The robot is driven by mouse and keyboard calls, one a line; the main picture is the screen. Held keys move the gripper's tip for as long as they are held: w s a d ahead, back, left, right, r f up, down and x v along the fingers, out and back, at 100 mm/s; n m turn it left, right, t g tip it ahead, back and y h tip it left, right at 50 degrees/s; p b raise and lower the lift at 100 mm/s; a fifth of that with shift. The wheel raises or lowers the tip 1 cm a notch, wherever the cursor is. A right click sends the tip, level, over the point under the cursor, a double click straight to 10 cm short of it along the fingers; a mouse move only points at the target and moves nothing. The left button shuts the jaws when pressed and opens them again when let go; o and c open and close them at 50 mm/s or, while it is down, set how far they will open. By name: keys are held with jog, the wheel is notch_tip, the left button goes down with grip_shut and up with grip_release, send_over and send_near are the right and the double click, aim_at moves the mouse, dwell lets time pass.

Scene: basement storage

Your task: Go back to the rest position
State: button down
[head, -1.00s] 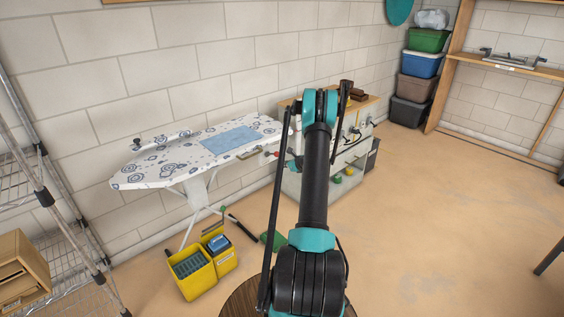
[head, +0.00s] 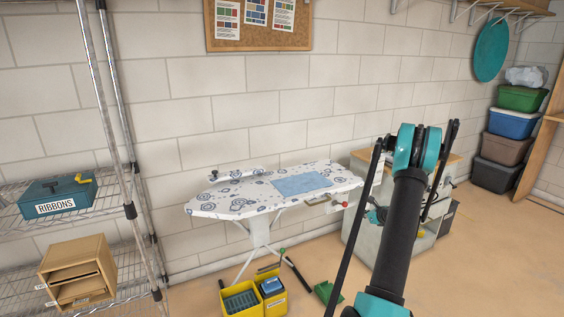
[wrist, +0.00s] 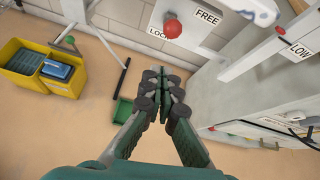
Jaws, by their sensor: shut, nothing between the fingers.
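My gripper (wrist: 165,90) is shut, with its dark fingers together and nothing between them. It points down past the ironing board's underside, above a green dustpan-like piece on the floor. The knob also shows at the board's right end in the head view (head: 345,204).
A pale cabinet (wrist: 245,90) stands close on the right of my gripper. Yellow bins (head: 241,301) stand on the floor. A wire shelf with a teal RIBBONS box (head: 57,196) is at left. Stacked storage boxes (head: 513,123) stand far right. Floor is open at right.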

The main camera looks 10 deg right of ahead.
jog(key=s+a+r+n+g, duration=0.2)
jog(key=s+a+r+n, duration=0.5)
jog(key=a, duration=0.4)
jog(key=s+a+r+n+g, duration=0.2)
jog(key=s+a+r+n, duration=0.3)
jog(key=s+a+n, duration=0.4)
jog(key=s+a+n+g+h, duration=0.1)
jog(key=s+n, duration=0.3)
jog(key=s, duration=0.4)
jog(key=s+a+f+n+g+h, duration=0.1)
jog(key=s+a+n, duration=0.3)
jog(key=s, duration=0.5)
jog(key=s+a+n+g+h, duration=0.1)
jog(key=s+a+n, duration=0.2)
jog(key=s+n, duration=0.3)
jog(key=s, duration=0.3)
jog(key=shift+f+h, duration=0.25)
jog(key=shift+h, duration=0.15)
